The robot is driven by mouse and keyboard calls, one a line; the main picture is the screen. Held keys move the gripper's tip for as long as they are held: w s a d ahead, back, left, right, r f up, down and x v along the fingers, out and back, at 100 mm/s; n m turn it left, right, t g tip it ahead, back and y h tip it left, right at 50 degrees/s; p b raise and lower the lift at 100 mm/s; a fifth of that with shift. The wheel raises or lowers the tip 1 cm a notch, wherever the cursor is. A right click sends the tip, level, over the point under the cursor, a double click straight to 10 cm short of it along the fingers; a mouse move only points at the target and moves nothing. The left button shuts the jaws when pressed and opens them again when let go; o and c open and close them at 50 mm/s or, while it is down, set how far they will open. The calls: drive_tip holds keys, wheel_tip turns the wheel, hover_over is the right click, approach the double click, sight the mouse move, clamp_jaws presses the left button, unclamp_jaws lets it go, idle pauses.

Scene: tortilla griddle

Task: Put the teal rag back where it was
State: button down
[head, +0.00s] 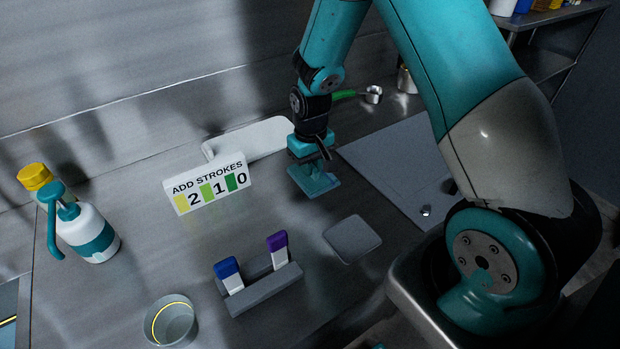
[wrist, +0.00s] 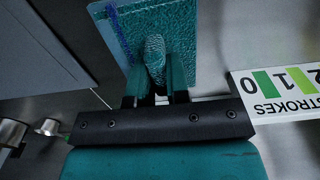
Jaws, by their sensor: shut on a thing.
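My gripper (head: 312,162) is shut on the teal rag (head: 317,182), which hangs below it over the middle of the steel counter. In the wrist view the two fingers (wrist: 155,88) pinch a raised fold in the middle of the rag (wrist: 178,30). A blue-purple line runs along one side of the rag there. I cannot tell whether the rag touches the counter. A grey square pad (head: 352,239) lies flat and bare on the counter, nearer the front and to the right of the rag.
The ADD STROKES sign (head: 207,184) stands left of the rag, before a white tray (head: 255,140). A grey holder (head: 265,291) with blue-topped and purple-topped sticks is in front. A cup (head: 171,321) and spray bottle (head: 92,236) stand left. A flat grey plate (head: 400,165) lies right.

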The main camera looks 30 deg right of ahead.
sight(310, 182)
drive_tip(key=shift+f+p, duration=0.45)
drive_tip(key=shift+f, duration=2.3)
drive_tip(key=shift+f, duration=0.2)
drive_tip(key=c, duration=1.1)
unclamp_jaws()
drive_tip(key=shift+r, duration=0.15)
